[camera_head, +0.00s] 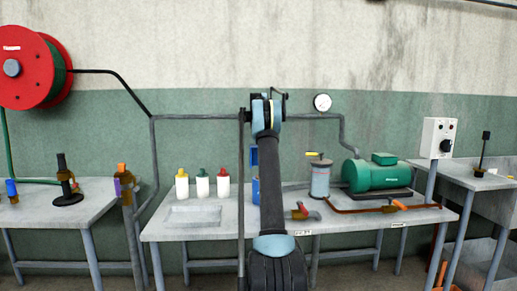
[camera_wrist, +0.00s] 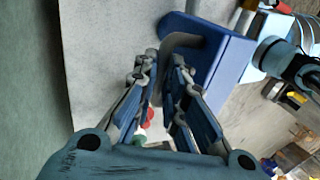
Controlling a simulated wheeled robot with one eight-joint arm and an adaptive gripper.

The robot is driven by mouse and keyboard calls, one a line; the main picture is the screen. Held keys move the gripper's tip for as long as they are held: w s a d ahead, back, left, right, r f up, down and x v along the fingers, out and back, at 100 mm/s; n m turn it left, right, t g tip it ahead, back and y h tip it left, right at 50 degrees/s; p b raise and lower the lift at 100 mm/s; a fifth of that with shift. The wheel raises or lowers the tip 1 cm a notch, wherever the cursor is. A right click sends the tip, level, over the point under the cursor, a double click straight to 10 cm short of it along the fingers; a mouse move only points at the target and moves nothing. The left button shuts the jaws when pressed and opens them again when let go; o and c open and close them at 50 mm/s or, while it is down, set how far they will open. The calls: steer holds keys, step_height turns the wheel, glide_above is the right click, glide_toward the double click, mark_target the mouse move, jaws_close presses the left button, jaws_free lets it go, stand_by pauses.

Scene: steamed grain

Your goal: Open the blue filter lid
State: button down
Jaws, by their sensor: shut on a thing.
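The blue filter shows in the head view as a blue body (camera_head: 256,191) on the middle table, mostly hidden behind my arm. A blue piece (camera_head: 253,157) shows above it, likely the lid; its angle is hard to tell. In the wrist view the blue part (camera_wrist: 222,62) fills the upper middle, with a grey bent handle (camera_wrist: 183,40) on its left side. My gripper (camera_wrist: 161,72) has its two blue fingers closed around the handle's grey bar. In the head view my arm hides the gripper and the grip.
White bottles with yellow, green and red caps (camera_head: 202,183) stand left of the filter near a shallow tray (camera_head: 193,215). A grey canister (camera_head: 320,179), a green pump (camera_head: 375,176) and a red-handled valve (camera_head: 303,210) stand to the right.

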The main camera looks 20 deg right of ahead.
steer(key=c, duration=1.7)
jaws_free()
steer(key=shift+o, duration=0.2)
steer(key=shift+r, duration=0.1)
steer(key=v, duration=0.7)
steer(key=shift+w, duration=0.4)
steer(key=shift+r, duration=0.25)
steer(key=shift+s, duration=0.1)
